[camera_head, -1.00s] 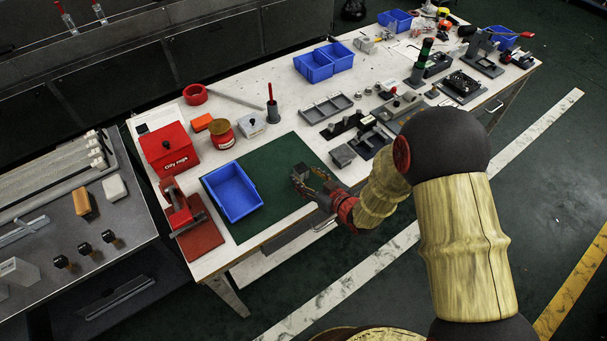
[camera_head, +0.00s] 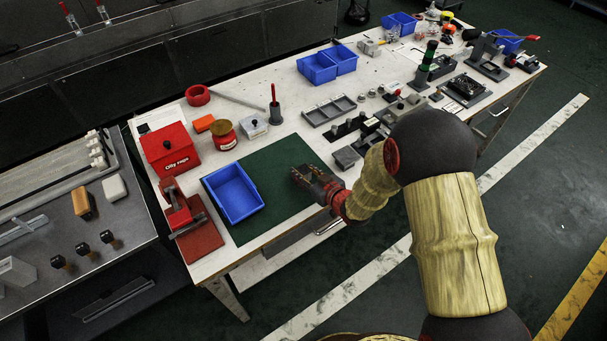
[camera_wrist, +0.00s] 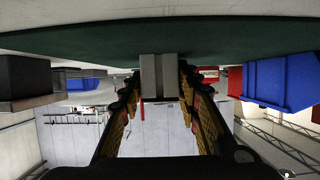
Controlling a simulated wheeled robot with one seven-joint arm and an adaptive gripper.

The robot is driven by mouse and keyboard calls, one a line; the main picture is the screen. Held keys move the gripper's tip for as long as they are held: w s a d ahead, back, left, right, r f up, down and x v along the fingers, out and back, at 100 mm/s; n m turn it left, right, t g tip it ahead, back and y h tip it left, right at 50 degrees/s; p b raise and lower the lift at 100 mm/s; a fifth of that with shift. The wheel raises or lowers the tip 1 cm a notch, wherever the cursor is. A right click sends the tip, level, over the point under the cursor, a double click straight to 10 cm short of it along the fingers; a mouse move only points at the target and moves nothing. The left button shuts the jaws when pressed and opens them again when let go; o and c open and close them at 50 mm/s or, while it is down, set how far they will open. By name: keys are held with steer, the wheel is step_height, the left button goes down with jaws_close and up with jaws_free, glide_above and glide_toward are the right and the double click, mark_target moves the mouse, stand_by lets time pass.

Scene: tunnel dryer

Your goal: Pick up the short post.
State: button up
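The short post (camera_wrist: 158,76) is a plain grey block seen in the wrist view, between the tips of my gripper (camera_wrist: 160,88). Both fingers lie close against its sides, and the gripper looks shut on it. Its far end meets the green mat (camera_wrist: 220,40), and I see no gap there. In the head view my gripper (camera_head: 312,180) is low over the right part of the green mat (camera_head: 272,168). The post cannot be made out there, hidden by the fingers.
A blue tray (camera_head: 234,192) lies on the mat left of my gripper. A dark grey block (camera_head: 346,157) and fixtures stand to the right. A red box (camera_head: 168,150) and red press (camera_head: 190,222) are at the left. Free mat lies between tray and gripper.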

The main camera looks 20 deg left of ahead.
jaws_close()
steer(key=shift+r, duration=0.1)
